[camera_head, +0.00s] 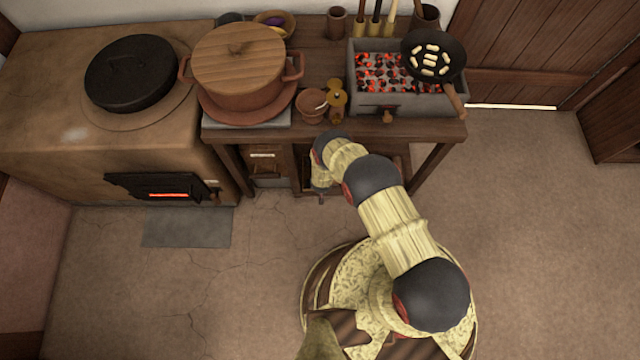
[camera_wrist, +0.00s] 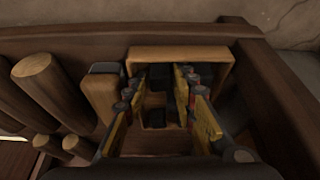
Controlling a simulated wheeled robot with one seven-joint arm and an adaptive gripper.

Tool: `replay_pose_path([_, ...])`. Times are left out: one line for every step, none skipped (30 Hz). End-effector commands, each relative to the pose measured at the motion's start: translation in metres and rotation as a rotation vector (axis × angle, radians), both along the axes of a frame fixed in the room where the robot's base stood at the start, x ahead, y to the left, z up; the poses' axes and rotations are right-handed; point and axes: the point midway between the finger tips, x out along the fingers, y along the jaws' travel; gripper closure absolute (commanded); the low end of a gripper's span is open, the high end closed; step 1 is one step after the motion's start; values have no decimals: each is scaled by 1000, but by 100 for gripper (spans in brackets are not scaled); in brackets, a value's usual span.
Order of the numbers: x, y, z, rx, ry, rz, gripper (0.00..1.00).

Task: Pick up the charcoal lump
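My gripper (camera_wrist: 161,88) points into a small wooden box (camera_wrist: 185,54) in the wrist view. Its two yellow fingers stand apart. A dark, blocky piece (camera_wrist: 156,118), which may be the charcoal lump, shows low between the fingers; another dark patch (camera_wrist: 157,73) shows farther in, near the fingertips. I cannot tell which is the lump, and no finger clearly presses on either. In the head view, my gripper (camera_head: 320,186) reaches down at the table's front, with its fingertips mostly hidden; no lump shows there apart from the coals in the brazier.
Round logs (camera_wrist: 48,88) lie left of the box. A wooden block (camera_wrist: 100,92) with a dark top stands beside it. A dark wooden rail (camera_wrist: 262,80) runs along the right. Above is the table (camera_head: 315,62) with a pot (camera_head: 240,75), a coal brazier (camera_head: 420,103) and a pan (camera_head: 452,50).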

Motion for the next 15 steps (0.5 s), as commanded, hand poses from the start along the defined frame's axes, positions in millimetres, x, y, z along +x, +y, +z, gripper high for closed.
replay_pose_path([-1, 0, 0, 0, 1, 0, 73])
replay_pose_path([0, 0, 0, 0, 1, 0, 75])
replay_pose_path([0, 0, 0, 0, 1, 0, 77])
replay_pose_path([0, 0, 0, 0, 1, 0, 79])
replay_pose_path([0, 0, 0, 0, 1, 0, 80])
replay_pose_path([0, 0, 0, 0, 1, 0, 83])
replay_pose_path([0, 0, 1, 0, 1, 0, 84])
replay_pose_path([0, 0, 1, 0, 1, 0, 86])
replay_pose_path([0, 0, 1, 0, 1, 0, 88])
replay_pose_path([0, 0, 1, 0, 1, 0, 90])
replay_pose_path([0, 0, 1, 0, 0, 0, 90])
replay_pose_path([0, 0, 1, 0, 0, 0, 90])
replay_pose_path([0, 0, 1, 0, 0, 0, 90])
replay_pose_path([0, 0, 1, 0, 0, 0, 90])
replay_pose_path([0, 0, 1, 0, 0, 0, 90])
